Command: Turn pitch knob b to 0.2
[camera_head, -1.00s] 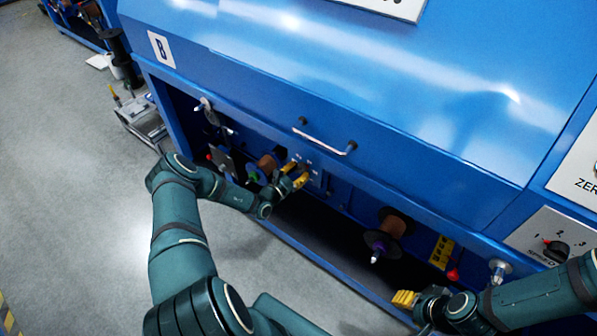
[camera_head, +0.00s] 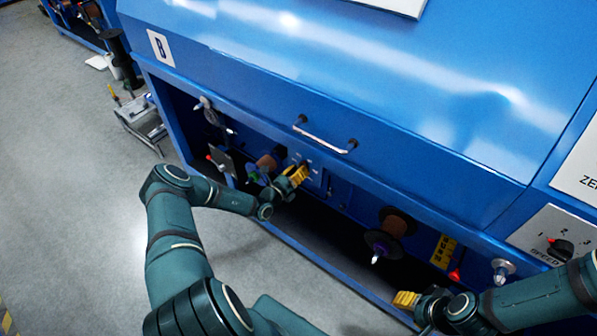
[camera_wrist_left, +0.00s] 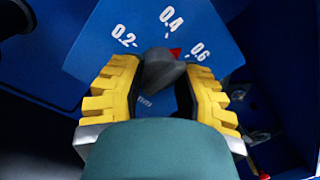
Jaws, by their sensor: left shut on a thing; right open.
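Pitch knob b (camera_wrist_left: 160,74) is a dark grey knob with a red pointer tip on a blue dial plate (camera_wrist_left: 215,32) marked 0.2, 0.4 and 0.6. My left gripper (camera_head: 294,176) is at this plate under the blue machine's hood. Its yellow fingers are shut on the knob, one on each side. In the head view the fingers hide the knob. My right gripper (camera_head: 406,300) is open and empty at the lower right, apart from the knob.
A brown spool (camera_head: 394,224) sits in the machine's lower bay, between my grippers. A metal handle (camera_head: 325,136) is on the hood above my left gripper. A speed dial (camera_head: 560,247) is at the right. Grey floor (camera_head: 80,200) is open at the left.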

